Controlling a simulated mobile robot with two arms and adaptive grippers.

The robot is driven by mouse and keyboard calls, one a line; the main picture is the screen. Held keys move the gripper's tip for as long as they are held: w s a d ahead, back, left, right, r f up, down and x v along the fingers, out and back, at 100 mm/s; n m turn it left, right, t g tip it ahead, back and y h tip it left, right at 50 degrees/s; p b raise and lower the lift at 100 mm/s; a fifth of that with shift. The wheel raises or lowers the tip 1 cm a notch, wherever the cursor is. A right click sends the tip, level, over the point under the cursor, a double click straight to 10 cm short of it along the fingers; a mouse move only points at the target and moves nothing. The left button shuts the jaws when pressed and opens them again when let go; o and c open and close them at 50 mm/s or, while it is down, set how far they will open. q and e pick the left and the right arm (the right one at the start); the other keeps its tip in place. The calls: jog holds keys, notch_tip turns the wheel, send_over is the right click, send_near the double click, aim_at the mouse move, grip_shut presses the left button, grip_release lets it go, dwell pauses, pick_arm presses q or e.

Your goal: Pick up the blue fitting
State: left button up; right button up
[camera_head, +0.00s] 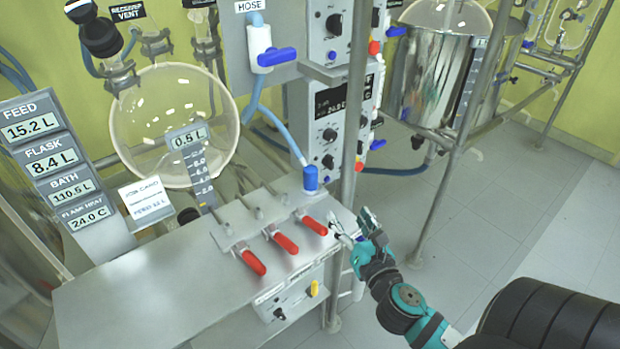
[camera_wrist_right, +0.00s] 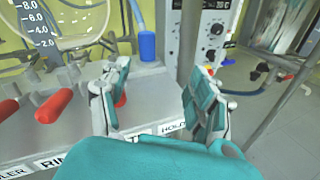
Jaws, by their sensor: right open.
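The blue fitting (camera_head: 311,179) is a short upright blue cylinder at the back right of the grey bench, behind the red-handled valves. It also shows in the right wrist view (camera_wrist_right: 147,46), beyond the fingers and between them. My right gripper (camera_head: 352,228) is at the right edge of the bench, in front of the fitting and to its right. In the right wrist view my right gripper (camera_wrist_right: 155,95) is open, with nothing between its fingers. My left gripper is not in view.
Red valve handles (camera_head: 285,242) stick out over the bench (camera_head: 150,285) front. A metal post (camera_head: 352,110) rises just right of the fitting. A round glass flask (camera_head: 165,115) stands behind the bench. The left bench top is clear.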

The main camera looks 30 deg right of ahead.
jog(key=w+r+n+y, duration=0.1)
jog(key=n, duration=0.3)
jog(key=p, duration=0.2)
send_near(313, 174)
jog(key=shift+n+t, duration=0.3)
jog(key=shift+t, duration=0.1)
jog(key=x, duration=0.5)
jog(key=shift+w+d+f, duration=0.1)
jog(key=shift+d+f, duration=0.1)
jog(key=shift+d, duration=0.15)
jog(key=shift+a+f+x, duration=0.1)
jog(key=shift+f+x, duration=0.05)
jog(key=shift+x, duration=1.4)
jog(key=shift+a+f+x, duration=0.15)
jog(key=shift+x, duration=1.45)
jog(key=shift+r+y, duration=0.1)
jog(key=shift+y, duration=0.2)
grip_shut()
